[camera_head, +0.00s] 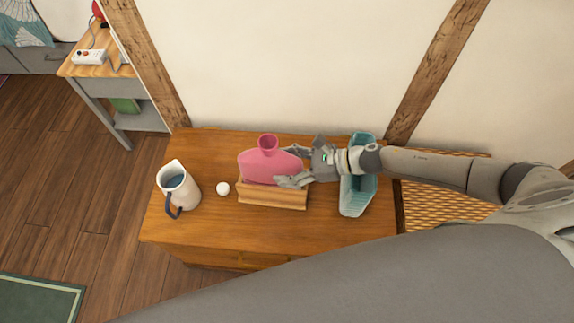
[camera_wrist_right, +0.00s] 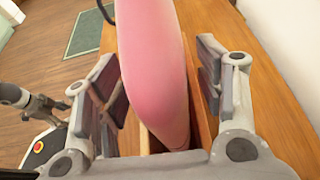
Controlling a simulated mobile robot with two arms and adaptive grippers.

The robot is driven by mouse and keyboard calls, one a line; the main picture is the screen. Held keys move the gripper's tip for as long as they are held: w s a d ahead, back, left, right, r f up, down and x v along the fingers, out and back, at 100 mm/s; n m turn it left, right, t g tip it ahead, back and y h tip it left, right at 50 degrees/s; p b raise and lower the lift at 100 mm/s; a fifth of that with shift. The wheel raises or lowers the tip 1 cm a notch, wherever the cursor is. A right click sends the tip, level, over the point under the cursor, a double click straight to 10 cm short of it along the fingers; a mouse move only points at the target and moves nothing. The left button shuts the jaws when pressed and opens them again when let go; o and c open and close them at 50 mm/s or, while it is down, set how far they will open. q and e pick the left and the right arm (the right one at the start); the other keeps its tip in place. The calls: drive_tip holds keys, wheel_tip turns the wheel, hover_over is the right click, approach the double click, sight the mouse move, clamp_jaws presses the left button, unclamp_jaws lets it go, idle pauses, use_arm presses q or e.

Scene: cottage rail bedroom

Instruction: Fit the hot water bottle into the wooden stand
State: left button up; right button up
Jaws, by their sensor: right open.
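The pink hot water bottle (camera_head: 262,166) stands upright, neck up, in the wooden stand (camera_head: 272,197) on the wooden dresser. Its lower edge is down in the stand's slot, as the right wrist view also shows for the bottle (camera_wrist_right: 152,70) and the stand (camera_wrist_right: 203,130). How deep it sits is hidden. My right gripper (camera_head: 288,167) comes in from the right at the bottle's right side. Its fingers are open, one on each side of the bottle, with visible gaps in the right wrist view. My left gripper is not seen.
A white jug (camera_head: 178,185) with a blue handle and a small white ball (camera_head: 223,189) stand left of the stand. A teal basket (camera_head: 357,195) is close on the right, under my right wrist. The dresser top (camera_head: 215,226) is clear in front.

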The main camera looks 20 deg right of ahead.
drive_tip(key=shift+r, duration=0.15)
drive_tip(key=v, duration=1.2)
drive_tip(key=shift+p, duration=0.3)
drive_tip(key=shift+s, duration=0.1)
